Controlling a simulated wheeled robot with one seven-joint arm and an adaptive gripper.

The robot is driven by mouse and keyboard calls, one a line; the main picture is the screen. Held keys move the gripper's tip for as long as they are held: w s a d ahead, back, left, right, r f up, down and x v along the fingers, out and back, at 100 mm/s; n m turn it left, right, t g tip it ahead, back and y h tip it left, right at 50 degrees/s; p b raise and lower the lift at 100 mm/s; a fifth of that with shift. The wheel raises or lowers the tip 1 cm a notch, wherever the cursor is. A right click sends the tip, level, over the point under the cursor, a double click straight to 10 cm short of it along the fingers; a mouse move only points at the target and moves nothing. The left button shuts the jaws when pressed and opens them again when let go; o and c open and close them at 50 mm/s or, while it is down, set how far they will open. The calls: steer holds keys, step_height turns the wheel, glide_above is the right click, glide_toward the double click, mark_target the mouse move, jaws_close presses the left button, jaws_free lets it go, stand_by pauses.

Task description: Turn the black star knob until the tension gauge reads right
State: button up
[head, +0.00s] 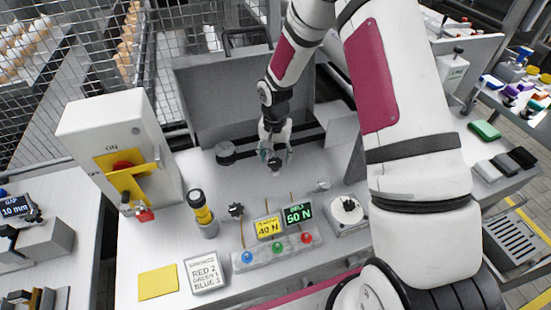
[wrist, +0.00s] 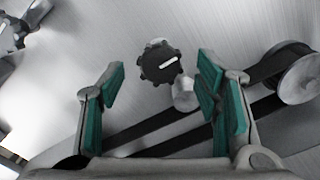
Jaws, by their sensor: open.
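A black star knob (wrist: 160,62) with a white pointer mark shows in the wrist view, just beyond and between the spread fingers. In the head view this knob (head: 275,164) is small and partly hidden below my gripper (head: 276,152). My gripper, with green finger pads (wrist: 165,100), is open and empty, pointing down above the knob; no contact is visible. The green-lit tension gauge (head: 298,213) reads 50 N, under a small word like "BELT". A yellow card (head: 268,227) beside it reads 40 N.
A second dark knob (head: 236,210) stands left of the yellow card. A black belt (wrist: 150,130) runs past the star knob to a roller (wrist: 298,75). A switch box (head: 120,150), a yellow-black post (head: 203,212) and colored buttons (head: 278,250) stand on the bench.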

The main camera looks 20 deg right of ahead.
steer(key=shift+f, duration=0.75)
steer(key=shift+c, duration=0.6)
steer(key=c, duration=1)
steer(key=shift+c, duration=0.2)
steer(key=shift+n, duration=0.3)
steer(key=n+b, duration=0.1)
steer(key=n, duration=0.4)
steer(key=n+b, duration=0.1)
steer(key=n, duration=0.5)
